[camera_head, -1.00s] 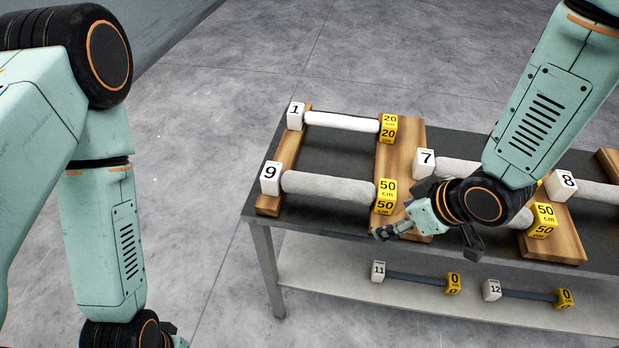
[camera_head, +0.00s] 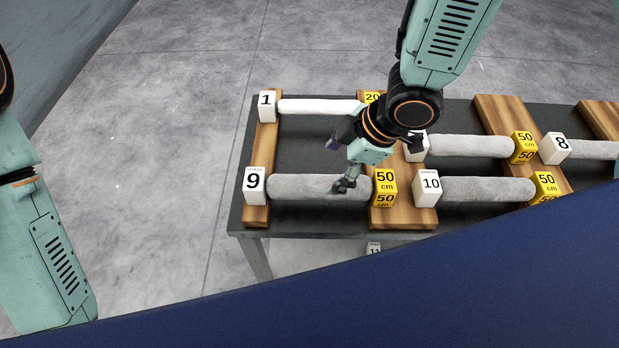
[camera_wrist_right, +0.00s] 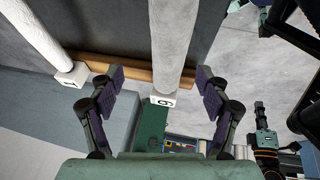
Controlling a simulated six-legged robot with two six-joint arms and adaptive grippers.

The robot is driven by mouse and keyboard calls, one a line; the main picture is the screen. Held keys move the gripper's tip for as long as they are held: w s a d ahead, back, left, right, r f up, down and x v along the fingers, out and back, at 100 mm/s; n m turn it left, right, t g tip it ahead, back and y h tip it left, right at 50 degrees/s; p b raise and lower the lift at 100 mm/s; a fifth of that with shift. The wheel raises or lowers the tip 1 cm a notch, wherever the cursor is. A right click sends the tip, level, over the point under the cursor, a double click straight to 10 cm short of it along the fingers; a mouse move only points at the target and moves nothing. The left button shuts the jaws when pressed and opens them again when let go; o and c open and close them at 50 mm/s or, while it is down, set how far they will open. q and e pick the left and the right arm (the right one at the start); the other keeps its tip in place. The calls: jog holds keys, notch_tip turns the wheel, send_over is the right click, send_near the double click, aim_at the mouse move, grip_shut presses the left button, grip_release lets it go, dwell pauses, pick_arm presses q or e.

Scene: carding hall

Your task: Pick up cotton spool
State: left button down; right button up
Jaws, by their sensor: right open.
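A grey, fuzzy cotton spool (camera_head: 310,187) lies level across two wooden rests, with a white cube marked 9 (camera_head: 255,185) at its left end and a yellow 50 cm cube (camera_head: 384,187) at its right end. My right gripper (camera_head: 340,166) is open and empty above this spool, near its right half. In the right wrist view the spool (camera_wrist_right: 174,45) runs between the open fingers of the right gripper (camera_wrist_right: 160,82), with its 9 cube (camera_wrist_right: 163,98) beyond.
A thinner white spool (camera_head: 318,106) with cube 1 lies behind. Spools with cubes 10 (camera_head: 427,187) and 8 (camera_head: 556,148) lie to the right on the dark table (camera_head: 320,226). A dark blue shape hides the lower right. The floor left is clear.

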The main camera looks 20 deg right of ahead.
aim_at(327, 183)
jog(key=shift+s+a+f, duration=0.1)
jog(key=shift+s+f, duration=0.05)
jog(key=shift+f, duration=0.25)
jog(key=x, duration=0.2)
jog(key=b+x, duration=0.1)
jog(key=x, duration=0.1)
jog(key=s+b+x, duration=0.1)
jog(key=x, duration=0.1)
jog(key=shift+d+f, duration=0.35)
jog(key=shift+f, duration=0.05)
jog(key=shift+a+f, duration=0.2)
jog(key=shift+a, duration=0.1)
jog(key=shift+w, duration=0.1)
jog(key=shift+w+d, duration=0.1)
jog(key=c, duration=1.4)
